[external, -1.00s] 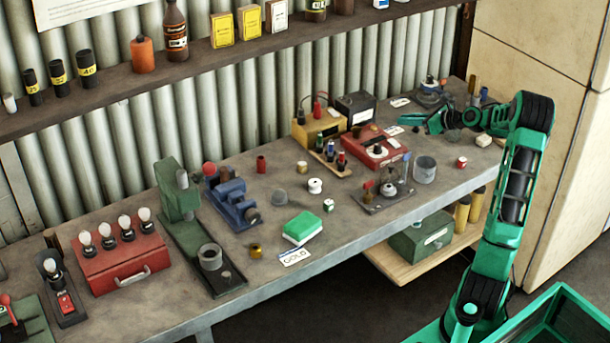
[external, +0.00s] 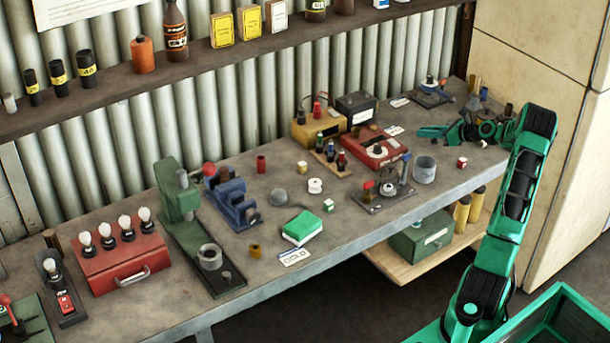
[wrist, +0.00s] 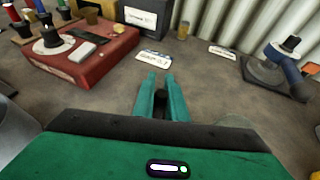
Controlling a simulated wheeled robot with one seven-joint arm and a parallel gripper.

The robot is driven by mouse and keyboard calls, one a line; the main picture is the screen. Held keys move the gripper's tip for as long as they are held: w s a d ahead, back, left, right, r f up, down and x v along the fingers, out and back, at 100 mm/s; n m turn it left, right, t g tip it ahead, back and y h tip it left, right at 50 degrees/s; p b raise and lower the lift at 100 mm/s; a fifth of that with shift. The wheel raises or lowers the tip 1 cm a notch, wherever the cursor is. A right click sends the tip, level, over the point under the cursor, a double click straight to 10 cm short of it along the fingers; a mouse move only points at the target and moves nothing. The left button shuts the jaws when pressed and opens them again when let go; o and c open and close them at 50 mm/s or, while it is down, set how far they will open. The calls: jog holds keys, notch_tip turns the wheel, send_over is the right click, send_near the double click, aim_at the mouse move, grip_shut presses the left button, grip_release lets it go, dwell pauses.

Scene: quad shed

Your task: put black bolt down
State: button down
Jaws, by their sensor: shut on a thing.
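My gripper (external: 430,131) is over the right part of the bench in the external view, low near the bench top. In the wrist view its two teal fingers (wrist: 161,92) are shut on the black bolt (wrist: 161,104), a small dark piece between them. The bolt is too small to make out in the external view. I cannot tell whether it touches the bench. A white label card (wrist: 153,57) lies on the bench just beyond the fingertips.
A red box (wrist: 75,62) stands left of the fingers, with a grey metal cup (external: 424,170) nearer the front edge. A second card (wrist: 222,51) and a blue-handled device (wrist: 275,75) are to the right. Bare bench (wrist: 205,85) surrounds the fingertips.

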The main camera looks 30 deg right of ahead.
jog(key=shift+f, duration=0.7)
jog(key=c, duration=1.8)
grip_release()
jog(key=shift+f, duration=0.1)
jog(key=shift+o, duration=0.2)
jog(key=v, duration=1.2)
jog(key=shift+a, duration=0.1)
